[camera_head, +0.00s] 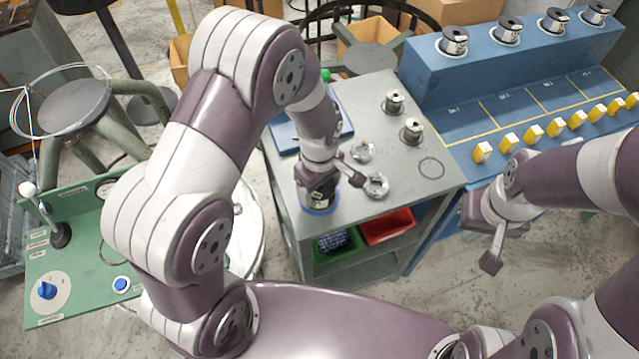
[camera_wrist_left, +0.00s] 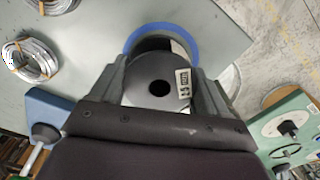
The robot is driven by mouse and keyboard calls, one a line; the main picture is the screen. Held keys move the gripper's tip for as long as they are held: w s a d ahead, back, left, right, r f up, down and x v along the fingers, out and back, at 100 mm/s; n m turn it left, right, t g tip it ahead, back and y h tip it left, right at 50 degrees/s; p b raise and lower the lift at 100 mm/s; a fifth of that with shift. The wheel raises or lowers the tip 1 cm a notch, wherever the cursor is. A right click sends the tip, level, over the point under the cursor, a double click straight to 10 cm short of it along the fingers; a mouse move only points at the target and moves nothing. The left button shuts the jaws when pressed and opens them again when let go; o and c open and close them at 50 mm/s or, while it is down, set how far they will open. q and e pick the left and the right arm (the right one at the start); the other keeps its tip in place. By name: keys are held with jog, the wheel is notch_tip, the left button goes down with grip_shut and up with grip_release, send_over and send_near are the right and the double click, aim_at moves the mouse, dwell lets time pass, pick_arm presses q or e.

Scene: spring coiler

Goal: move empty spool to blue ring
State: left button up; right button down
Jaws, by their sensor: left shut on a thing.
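The empty spool (camera_head: 318,193) is dark with a white label. My left gripper (camera_head: 338,172) is shut on it. In the left wrist view, the spool (camera_wrist_left: 159,88) sits between the two fingers of the left gripper (camera_wrist_left: 160,95). The blue ring (camera_head: 322,210) lies at the near left corner of the grey table, right at the spool's lower end. In the left wrist view, the blue ring (camera_wrist_left: 160,28) curves around the spool's far side. I cannot tell whether the spool touches the table. My right gripper (camera_head: 490,240) hangs right of the table; its finger gap is unclear.
A blue bench (camera_head: 470,85) stands behind; a green panel (camera_head: 75,270) is at left.

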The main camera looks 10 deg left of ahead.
pick_arm(q)
jog(key=o, duration=1.1)
jog(key=shift+f, duration=0.1)
notch_tip(320, 180, up, 12)
jog(key=s+a+m+t, duration=0.1)
jog(key=s+a+m, duration=0.6)
jog(key=m, duration=0.4)
jog(key=shift+s+a+f+m, duration=0.15)
jog(key=shift+s+f+m, duration=0.15)
jog(key=shift+s, duration=0.5)
